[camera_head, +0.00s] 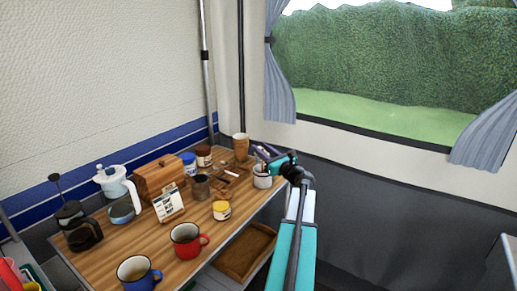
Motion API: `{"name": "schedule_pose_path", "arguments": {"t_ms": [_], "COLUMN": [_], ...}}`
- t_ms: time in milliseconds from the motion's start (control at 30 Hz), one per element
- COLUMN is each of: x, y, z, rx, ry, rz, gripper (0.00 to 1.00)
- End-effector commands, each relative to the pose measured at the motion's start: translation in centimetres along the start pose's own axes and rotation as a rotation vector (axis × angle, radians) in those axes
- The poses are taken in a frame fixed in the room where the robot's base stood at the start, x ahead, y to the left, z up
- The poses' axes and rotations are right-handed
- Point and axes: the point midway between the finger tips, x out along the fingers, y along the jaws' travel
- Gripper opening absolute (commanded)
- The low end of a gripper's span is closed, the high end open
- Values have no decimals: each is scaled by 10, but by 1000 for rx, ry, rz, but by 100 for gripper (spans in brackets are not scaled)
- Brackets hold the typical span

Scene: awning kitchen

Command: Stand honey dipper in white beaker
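A white beaker (262,181) with a dark rim stands near the right end of the wooden table. The tips of my gripper (262,155) are right above or just behind its mouth; I cannot tell which. Dark, thin shapes show at the mouth, and I cannot separate fingers from contents. I cannot make out the honey dipper for certain. It may be in my gripper, in the beaker or among the small brown items (232,171) to the left. The gripper is too small in view to tell whether it is open or shut.
A tan cup (241,147) stands behind the beaker. A yellow-and-white jar (221,211), dark cup (200,187), red mug (186,241), blue mug (137,274), card (169,205), wooden box (158,176), white pot (114,182) and French press (76,226) crowd the table (205,262). A tray (245,252) lies lower.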

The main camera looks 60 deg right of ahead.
Motion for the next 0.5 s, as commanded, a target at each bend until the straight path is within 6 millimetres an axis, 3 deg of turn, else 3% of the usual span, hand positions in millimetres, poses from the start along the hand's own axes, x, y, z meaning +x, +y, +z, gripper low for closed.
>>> {"name": "schedule_pose_path", "arguments": {"t_ms": [500], "x": [-82], "y": [1], "z": [-1], "rx": [0], "ry": [0], "rz": [-2], "gripper": [29]}}
